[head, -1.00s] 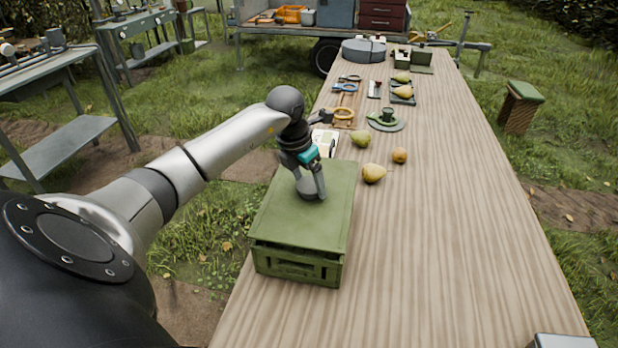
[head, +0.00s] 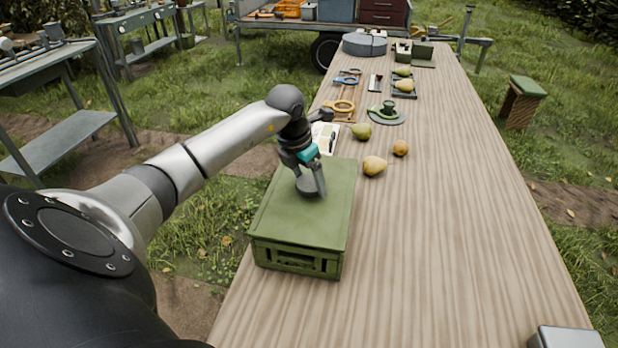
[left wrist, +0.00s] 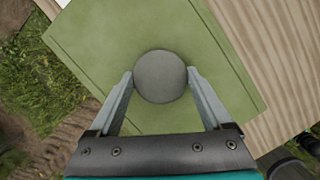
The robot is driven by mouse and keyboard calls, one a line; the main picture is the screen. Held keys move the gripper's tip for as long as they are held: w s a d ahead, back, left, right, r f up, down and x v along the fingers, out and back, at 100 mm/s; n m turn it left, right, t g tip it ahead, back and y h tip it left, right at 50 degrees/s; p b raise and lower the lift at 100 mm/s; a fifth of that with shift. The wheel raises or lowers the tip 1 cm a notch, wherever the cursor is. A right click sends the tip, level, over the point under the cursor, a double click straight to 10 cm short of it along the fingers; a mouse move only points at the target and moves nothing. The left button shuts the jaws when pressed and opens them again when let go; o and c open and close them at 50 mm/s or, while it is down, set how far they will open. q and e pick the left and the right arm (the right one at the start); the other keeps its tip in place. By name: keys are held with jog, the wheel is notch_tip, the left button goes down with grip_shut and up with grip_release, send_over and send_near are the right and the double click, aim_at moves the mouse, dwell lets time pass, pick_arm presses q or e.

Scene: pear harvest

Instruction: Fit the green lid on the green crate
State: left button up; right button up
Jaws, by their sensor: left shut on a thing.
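The flat green lid (head: 325,215) lies over the top of the green crate (head: 297,260), roughly lined up with it. From here I see no clear gap, but I cannot tell whether it is fully seated. My left gripper (head: 311,186) is above the lid with its fingers on either side of the round grey knob, shut on it. In the left wrist view the knob (left wrist: 160,77) sits between the two fingers (left wrist: 160,95), with the lid (left wrist: 100,45) below. The crate's far side is hidden by the lid and arm. My right gripper is out of view.
Tools and a green round-based item (head: 386,115) are farther back. A grey box (head: 565,338) is at the lower right.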

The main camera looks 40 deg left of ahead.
aim_at(303, 187)
pick_arm(q)
jog(key=shift+f+b, duration=0.45)
jog(key=shift+f, duration=0.15)
dwell(0.8)
jog(key=o, duration=1.2)
jog(key=shift+o, duration=0.2)
jog(key=p+v, duration=0.6)
jog(key=v, duration=0.1)
jog(key=shift+p+v, duration=1.5)
jog(key=shift+v, duration=0.55)
